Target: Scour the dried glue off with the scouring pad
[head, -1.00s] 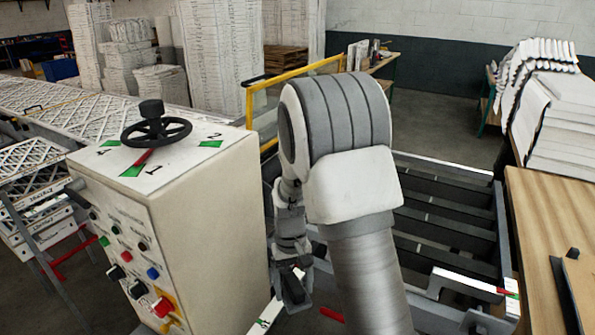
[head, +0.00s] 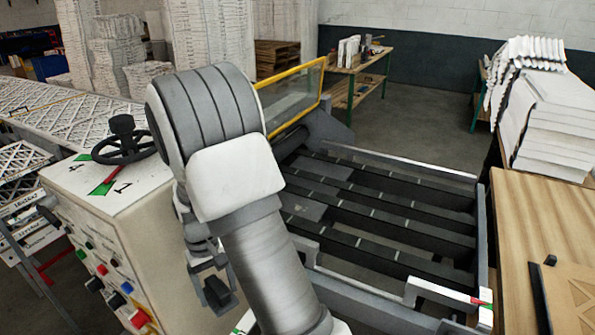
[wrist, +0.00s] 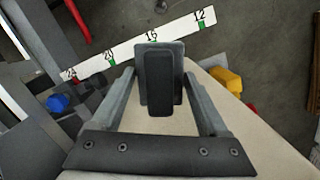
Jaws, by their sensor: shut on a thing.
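My gripper (wrist: 158,85) is shut on a dark block-shaped scouring pad (wrist: 158,95), which shows between the two fingers in the wrist view. In the head view my gripper (head: 211,283) hangs low beside the right side of the cream control box, with the dark pad (head: 217,293) at its tip. Below the pad, the wrist view shows the floor, a white numbered scale strip (wrist: 140,46) and part of the cream box. I cannot make out the dried glue in either view.
The cream control box (head: 150,215) with a black handwheel (head: 122,143) stands close to the left of my gripper. A frame of dark slats (head: 380,205) lies to the right. A wooden table (head: 540,220) stands at the far right. Open floor lies behind.

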